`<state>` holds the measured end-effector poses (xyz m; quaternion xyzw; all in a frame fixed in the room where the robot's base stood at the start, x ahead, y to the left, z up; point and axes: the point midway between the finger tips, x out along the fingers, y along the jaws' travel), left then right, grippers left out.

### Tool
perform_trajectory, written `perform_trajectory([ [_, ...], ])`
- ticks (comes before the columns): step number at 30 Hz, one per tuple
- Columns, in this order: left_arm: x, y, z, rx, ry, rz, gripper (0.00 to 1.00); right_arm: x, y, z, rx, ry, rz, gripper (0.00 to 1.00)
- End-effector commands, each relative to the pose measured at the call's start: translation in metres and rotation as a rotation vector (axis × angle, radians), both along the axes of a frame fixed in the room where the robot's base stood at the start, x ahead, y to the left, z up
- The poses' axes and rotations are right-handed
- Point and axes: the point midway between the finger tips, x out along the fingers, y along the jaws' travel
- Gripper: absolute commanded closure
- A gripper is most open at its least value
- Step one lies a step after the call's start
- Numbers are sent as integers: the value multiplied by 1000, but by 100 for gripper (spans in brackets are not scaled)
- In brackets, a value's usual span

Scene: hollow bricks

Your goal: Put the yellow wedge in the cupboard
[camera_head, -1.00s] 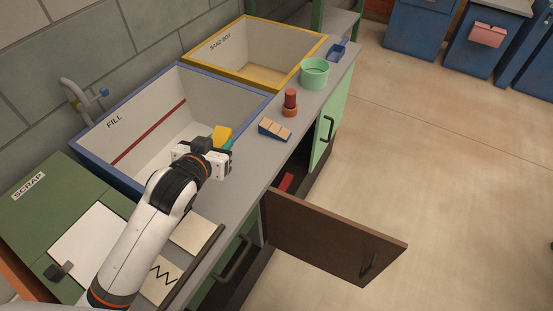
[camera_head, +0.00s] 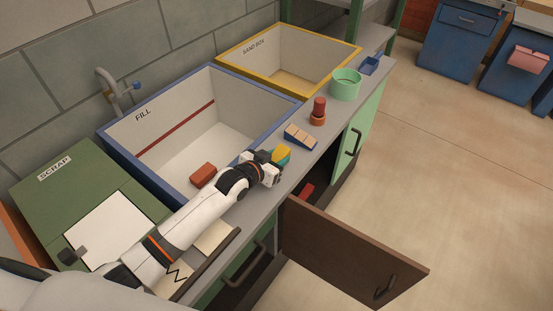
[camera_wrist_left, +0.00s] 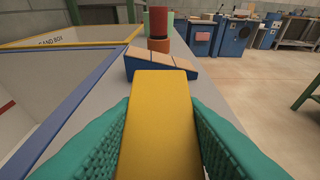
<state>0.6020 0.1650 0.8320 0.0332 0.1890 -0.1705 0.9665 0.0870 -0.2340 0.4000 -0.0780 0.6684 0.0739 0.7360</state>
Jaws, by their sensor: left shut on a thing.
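My left gripper (camera_head: 281,161) is shut on the yellow wedge (camera_head: 283,150) above the grey counter, near the right rim of the blue-rimmed FILL bin. In the left wrist view the yellow wedge (camera_wrist_left: 160,118) lies between the two teal finger pads (camera_wrist_left: 160,150). The cupboard under the counter has its brown door (camera_head: 350,250) swung wide open. A red piece (camera_head: 306,191) shows inside its dark opening; most of the inside is hidden. My right gripper is not in view.
A blue wedge with tan blocks (camera_head: 300,136), a red cylinder piece (camera_head: 318,110), a green ring (camera_head: 346,84) and a blue scoop (camera_head: 371,65) stand farther along the counter. A red-brown brick (camera_head: 203,174) shows at the FILL bin (camera_head: 128,165). The floor at right is clear.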

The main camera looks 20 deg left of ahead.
Motion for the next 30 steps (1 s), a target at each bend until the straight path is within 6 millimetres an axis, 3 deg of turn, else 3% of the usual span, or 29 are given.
perform_trajectory([
  [12,0,0,-9,-1,-2,0,93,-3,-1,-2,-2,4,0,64],
  [13,0,0,-8,0,-1,0,61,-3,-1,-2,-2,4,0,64],
  [17,0,0,-8,0,-1,0,42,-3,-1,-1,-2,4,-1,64],
  [26,0,0,-5,0,-1,0,42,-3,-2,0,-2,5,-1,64],
  [30,-13,5,-1,-1,0,1,42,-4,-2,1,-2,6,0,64],
])
